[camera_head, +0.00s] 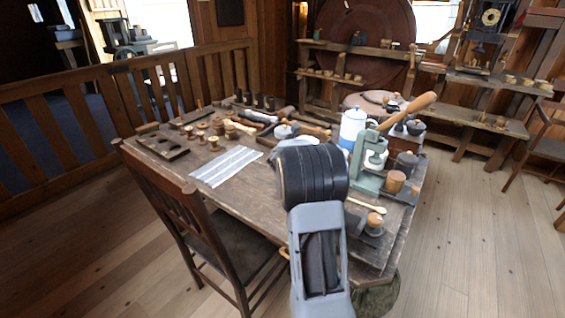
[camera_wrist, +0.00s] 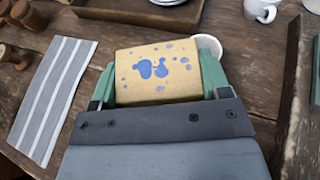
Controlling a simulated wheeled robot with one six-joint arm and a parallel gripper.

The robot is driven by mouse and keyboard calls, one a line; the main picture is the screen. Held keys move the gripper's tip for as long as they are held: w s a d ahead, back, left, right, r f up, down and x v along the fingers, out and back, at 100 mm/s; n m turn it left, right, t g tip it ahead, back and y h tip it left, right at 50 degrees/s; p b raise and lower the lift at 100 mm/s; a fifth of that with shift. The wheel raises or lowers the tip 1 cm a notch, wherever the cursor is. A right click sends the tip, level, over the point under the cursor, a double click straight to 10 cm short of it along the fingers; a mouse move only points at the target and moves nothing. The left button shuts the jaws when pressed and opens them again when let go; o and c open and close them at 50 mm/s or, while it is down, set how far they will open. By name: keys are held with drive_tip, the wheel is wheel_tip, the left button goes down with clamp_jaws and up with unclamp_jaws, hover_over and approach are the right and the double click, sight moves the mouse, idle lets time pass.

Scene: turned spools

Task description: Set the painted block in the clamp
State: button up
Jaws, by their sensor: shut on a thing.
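The painted block (camera_wrist: 160,72) is pale yellow with blue blotches and spots. In the wrist view it sits between the green fingers of my gripper (camera_wrist: 160,80), which is shut on it. The table shows around it; its underside is hidden. In the head view my arm hides the block and the fingers. A green stand with a long wooden lever (camera_head: 368,180) is at the right of the table in the head view; I cannot tell whether it is the clamp.
A striped cloth (camera_wrist: 52,95) lies left of the block, with wooden spools (camera_wrist: 14,55) beyond it. A white cup (camera_wrist: 209,45) is partly hidden behind the block. A white mug (camera_wrist: 262,10) stands farther back. A chair (camera_head: 215,230) is against the table's near side.

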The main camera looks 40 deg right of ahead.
drive_tip(key=w+f, duration=0.3)
drive_tip(key=w+d+f, duration=0.1)
drive_tip(key=w+f, duration=0.2)
drive_tip(key=shift+d, duration=0.2)
drive_tip(key=shift+w+f+b, duration=0.15)
drive_tip(key=shift+f+b, duration=0.05)
drive_tip(key=shift+f, duration=0.75)
drive_tip(key=shift+w+f+b, duration=0.1)
drive_tip(key=shift+f+b, duration=0.1)
drive_tip(key=shift+f, duration=0.7)
drive_tip(key=shift+f+b, duration=0.25)
drive_tip(key=shift+b, duration=0.1)
drive_tip(key=o, duration=0.9)
drive_tip(key=shift+o, duration=0.2)
drive_tip(key=shift+r, duration=0.1)
